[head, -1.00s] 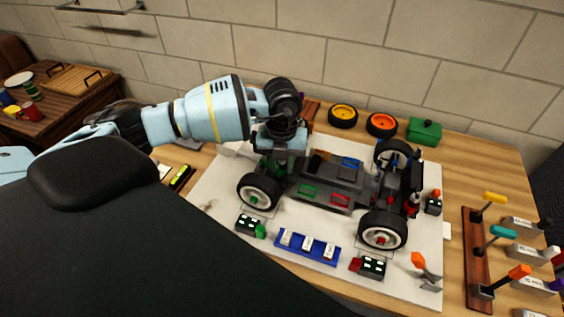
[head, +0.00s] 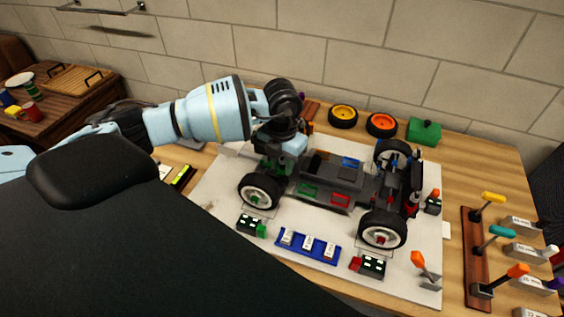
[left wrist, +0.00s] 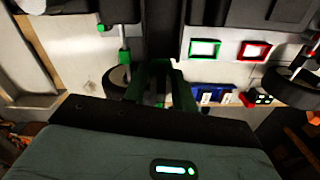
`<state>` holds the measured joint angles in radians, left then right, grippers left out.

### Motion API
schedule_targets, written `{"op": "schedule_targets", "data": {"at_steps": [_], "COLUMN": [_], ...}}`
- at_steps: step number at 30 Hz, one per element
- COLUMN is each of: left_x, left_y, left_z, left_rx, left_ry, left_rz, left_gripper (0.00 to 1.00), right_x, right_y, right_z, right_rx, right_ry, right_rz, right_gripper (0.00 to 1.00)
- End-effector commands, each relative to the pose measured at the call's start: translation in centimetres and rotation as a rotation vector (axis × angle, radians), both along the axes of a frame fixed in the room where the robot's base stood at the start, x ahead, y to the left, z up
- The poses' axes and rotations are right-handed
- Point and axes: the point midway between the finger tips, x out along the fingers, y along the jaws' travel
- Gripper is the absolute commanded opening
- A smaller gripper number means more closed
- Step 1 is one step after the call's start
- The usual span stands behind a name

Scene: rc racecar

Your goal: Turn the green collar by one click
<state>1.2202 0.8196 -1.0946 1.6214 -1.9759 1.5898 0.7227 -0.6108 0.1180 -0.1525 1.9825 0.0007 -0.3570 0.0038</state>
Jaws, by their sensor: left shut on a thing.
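The RC car chassis (head: 330,180) stands on a pale mat, its wheels on. My left gripper (left wrist: 160,88) points down at the car's left-end suspension. In the head view my wrist hides most of that spot. Green parts, with the green collar (head: 270,165) among them, show just below my wrist. In the left wrist view the fingers are close together around a green part, in dim light, and its exact outline is hard to make out. A shock with a green end (left wrist: 124,57) stands to the left of the fingers. My right gripper is not in view.
A blue tray of white labelled pieces (head: 308,246) lies in front of the car. Small dark blocks with green (head: 250,225) and red (head: 370,266) ends flank it. Yellow (head: 343,117) and orange (head: 381,125) wheels and a green box (head: 424,131) stand behind. A tool rack (head: 478,260) is at right.

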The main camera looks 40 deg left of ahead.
Motion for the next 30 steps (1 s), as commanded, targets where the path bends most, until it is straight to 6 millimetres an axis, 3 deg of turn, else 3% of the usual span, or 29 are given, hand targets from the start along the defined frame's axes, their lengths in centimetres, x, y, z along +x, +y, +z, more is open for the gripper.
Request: {"op": "schedule_targets", "data": {"at_steps": [15,30], "left_x": [0.04,0.07], "left_y": [0.14,0.15], "left_z": [0.06,0.09], "left_rx": [0.000,0.000], "left_ry": [0.000,-0.002], "left_rz": [-0.315,-0.365], "left_gripper": [0.04,0.04], "right_x": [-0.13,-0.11], "right_y": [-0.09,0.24], "right_z": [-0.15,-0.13], "right_rx": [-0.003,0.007], "right_ry": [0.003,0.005], "right_rz": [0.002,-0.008], "right_gripper": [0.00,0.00]}}
